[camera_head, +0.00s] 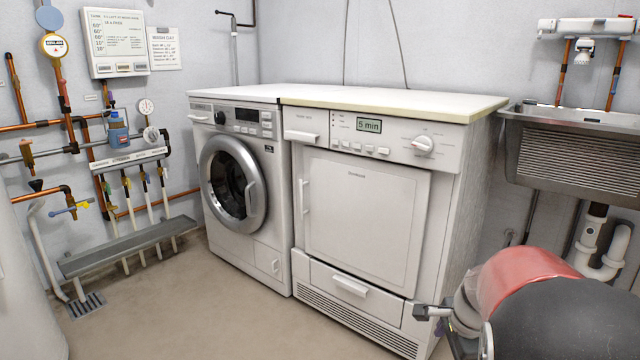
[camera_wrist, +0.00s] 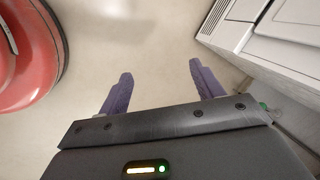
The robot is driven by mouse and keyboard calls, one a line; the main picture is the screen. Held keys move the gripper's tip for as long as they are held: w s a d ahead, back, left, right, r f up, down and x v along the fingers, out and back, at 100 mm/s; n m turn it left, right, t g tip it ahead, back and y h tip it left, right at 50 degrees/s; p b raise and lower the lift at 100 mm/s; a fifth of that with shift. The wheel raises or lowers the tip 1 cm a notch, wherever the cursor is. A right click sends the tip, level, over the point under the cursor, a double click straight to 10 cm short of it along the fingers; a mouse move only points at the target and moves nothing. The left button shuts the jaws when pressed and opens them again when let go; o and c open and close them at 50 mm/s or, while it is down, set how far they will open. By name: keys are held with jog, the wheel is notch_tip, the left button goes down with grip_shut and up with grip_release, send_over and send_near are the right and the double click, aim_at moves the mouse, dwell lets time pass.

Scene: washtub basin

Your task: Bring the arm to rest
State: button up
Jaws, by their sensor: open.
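My gripper (camera_wrist: 158,82) shows in the wrist view with its two purple fingers spread apart. It is open, and only bare floor shows between the fingers. In the head view my arm is at the lower right, with a red and a black rounded part in front of the dryer's right side. The fingers cannot be made out clearly there.
A washing machine (camera_head: 255,200) and a dryer (camera_head: 365,215) stand under a pale worktop (camera_head: 400,98). A metal washtub basin (camera_head: 575,150) hangs at the right above white drain pipes (camera_head: 600,245). Copper pipes line the left wall. The floor (camera_head: 190,310) in front is clear.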

jog(key=s+a+r+n+t, duration=0.1)
jog(key=s+a+r+n, duration=0.4)
jog(key=s+n, duration=0.45)
jog(key=s+a+r+n+t, duration=0.1)
jog(key=s+a+r+n, duration=0.4)
jog(key=s+n, duration=0.4)
notch_tip(320, 180, up, 12)
jog(key=s+m+p, duration=0.1)
jog(key=p, duration=1.1)
jog(key=shift+s+f, duration=0.15)
